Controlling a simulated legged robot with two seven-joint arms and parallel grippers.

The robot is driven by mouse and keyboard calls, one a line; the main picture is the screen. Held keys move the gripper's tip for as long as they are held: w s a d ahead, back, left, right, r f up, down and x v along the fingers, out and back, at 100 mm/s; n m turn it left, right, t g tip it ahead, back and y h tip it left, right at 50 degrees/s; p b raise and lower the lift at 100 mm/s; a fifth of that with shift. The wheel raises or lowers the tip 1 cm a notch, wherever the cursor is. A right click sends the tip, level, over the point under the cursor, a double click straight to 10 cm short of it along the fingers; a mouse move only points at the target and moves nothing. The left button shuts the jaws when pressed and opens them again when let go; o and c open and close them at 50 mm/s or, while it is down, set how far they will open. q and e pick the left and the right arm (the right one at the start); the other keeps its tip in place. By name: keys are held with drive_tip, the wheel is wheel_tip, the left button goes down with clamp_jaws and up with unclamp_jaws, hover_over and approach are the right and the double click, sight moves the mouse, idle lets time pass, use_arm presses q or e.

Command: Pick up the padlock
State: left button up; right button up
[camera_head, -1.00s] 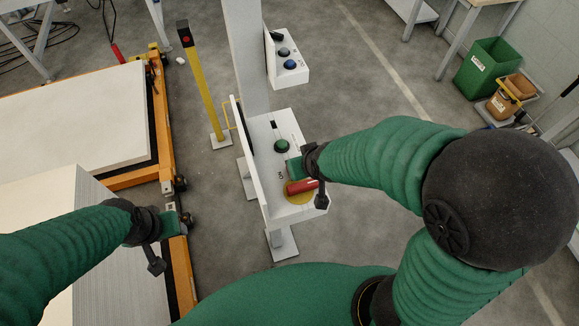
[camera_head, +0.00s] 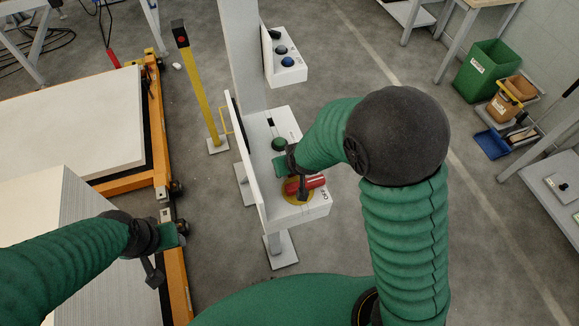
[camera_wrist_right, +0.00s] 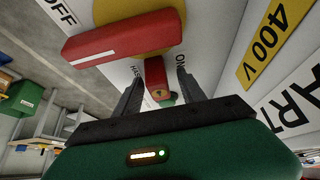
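A small red padlock (camera_wrist_right: 156,72) with a keyhole in its brass-coloured end shows in the right wrist view, at the white switch panel (camera_head: 255,130). It is between the two dark fingers of my right gripper (camera_wrist_right: 160,85), with a gap on each side, so the gripper is open around or just short of it. I cannot tell the exact depth. In the head view my right gripper (camera_head: 279,168) is over the panel and the padlock cannot be made out. My left gripper (camera_head: 184,229) is over the orange frame at left; its fingers are too small to judge.
A red switch handle (camera_wrist_right: 120,36) on a yellow disc lies close beside my right gripper. A green button (camera_head: 278,144) is on the panel. A yellow post (camera_head: 205,95) and orange lift frame (camera_head: 158,130) stand left. Open floor lies right of the panel.

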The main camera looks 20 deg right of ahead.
drive_tip(key=shift+s+d+r, duration=0.1)
drive_tip(key=shift+s, duration=0.05)
clamp_jaws()
